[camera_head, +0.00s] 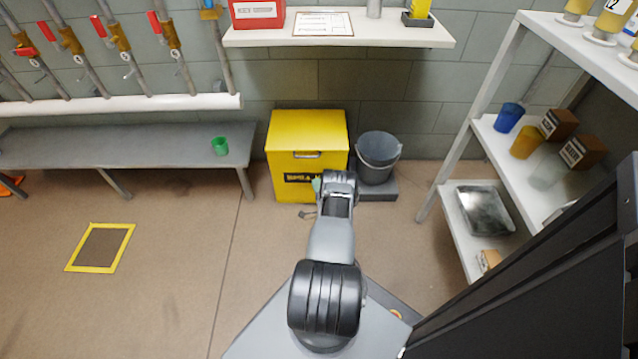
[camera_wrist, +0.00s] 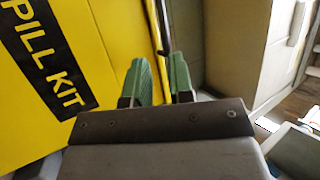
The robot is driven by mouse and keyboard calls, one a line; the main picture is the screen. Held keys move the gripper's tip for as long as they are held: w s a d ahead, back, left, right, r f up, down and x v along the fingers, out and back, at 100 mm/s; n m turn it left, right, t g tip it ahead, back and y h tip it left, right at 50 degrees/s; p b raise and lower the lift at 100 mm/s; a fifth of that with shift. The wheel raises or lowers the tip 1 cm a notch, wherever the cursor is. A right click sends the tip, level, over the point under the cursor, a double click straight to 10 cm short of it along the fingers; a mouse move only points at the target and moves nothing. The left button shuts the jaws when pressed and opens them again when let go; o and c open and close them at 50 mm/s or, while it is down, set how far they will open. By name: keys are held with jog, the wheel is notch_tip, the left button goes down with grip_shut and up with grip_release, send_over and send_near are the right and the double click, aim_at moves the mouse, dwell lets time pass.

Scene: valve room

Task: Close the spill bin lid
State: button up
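The yellow spill bin (camera_head: 283,178) stands on the floor against the back wall. Its lid (camera_head: 307,124) appears to lie flat on top, with a handle (camera_head: 306,154) at the front. In the wrist view the bin's yellow side (camera_wrist: 105,55) and black SPILL KIT label (camera_wrist: 42,55) fill the left. My gripper (camera_wrist: 162,78) has green finger pads with a narrow gap and nothing seen between them. In the head view my gripper (camera_head: 317,185) is at the lower right of the bin front, mostly hidden by my arm. Contact with the bin cannot be told.
A grey bucket (camera_head: 378,156) stands on a dark base right of the bin. A bench (camera_head: 120,146) with a green cup (camera_head: 220,146) is at left. A wall shelf (camera_head: 340,38) hangs above. A white rack (camera_head: 478,140) stands at right. Floor at left is mostly clear.

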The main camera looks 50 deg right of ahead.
jog(key=shift+p+v, duration=1.1)
jog(key=shift+p, duration=1.2)
jog(key=shift+a+r, duration=0.1)
